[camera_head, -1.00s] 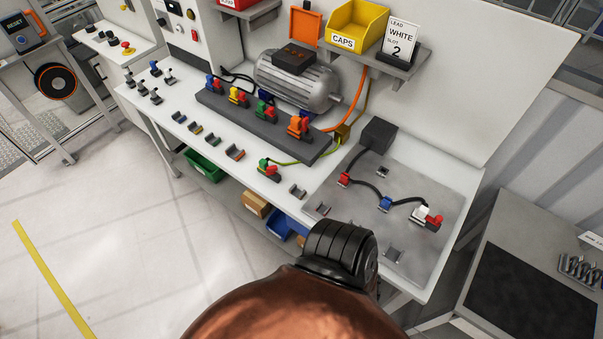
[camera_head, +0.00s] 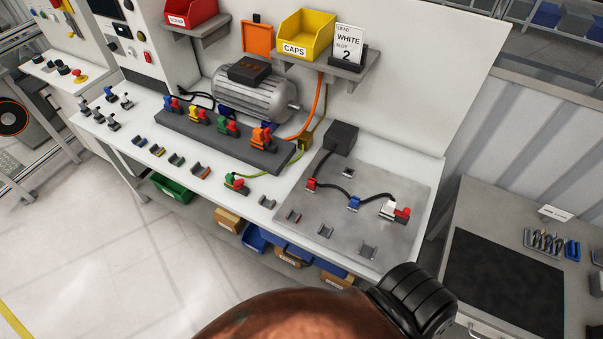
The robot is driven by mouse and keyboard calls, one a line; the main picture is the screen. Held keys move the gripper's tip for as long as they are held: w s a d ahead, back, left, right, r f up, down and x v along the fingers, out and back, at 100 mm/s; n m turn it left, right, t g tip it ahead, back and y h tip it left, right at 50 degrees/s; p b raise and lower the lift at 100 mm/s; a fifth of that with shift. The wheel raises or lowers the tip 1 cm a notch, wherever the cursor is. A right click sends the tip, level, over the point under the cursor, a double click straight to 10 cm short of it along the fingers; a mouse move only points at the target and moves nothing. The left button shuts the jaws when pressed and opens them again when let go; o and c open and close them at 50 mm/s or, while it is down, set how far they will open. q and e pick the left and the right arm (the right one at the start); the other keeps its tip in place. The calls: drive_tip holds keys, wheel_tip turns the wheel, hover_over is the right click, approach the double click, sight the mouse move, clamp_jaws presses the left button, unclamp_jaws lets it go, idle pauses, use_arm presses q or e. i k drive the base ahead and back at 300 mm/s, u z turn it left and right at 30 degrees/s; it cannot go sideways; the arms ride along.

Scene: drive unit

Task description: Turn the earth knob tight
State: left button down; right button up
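A green connector with a red top (camera_head: 235,183) sits at the front edge of the white bench (camera_head: 205,216), on the end of a green-yellow cable (camera_head: 283,162). I take this to be the earth connector; no label is readable. Another green connector with a red part (camera_head: 229,126) stands in the dark terminal strip (camera_head: 190,138), in a row with blue, yellow and orange ones. Neither of my grippers shows; only a copper-coloured arm link and a black ribbed joint of mine are at the bottom.
A grey motor (camera_head: 255,97) stands behind the strip. A metal plate (camera_head: 340,222) at right carries red, blue and white connectors and empty clips. Floor at left is clear.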

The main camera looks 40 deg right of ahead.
sight(239, 183)
drive_tip(key=z, duration=0.75)
drive_tip(key=i, duration=0.5)
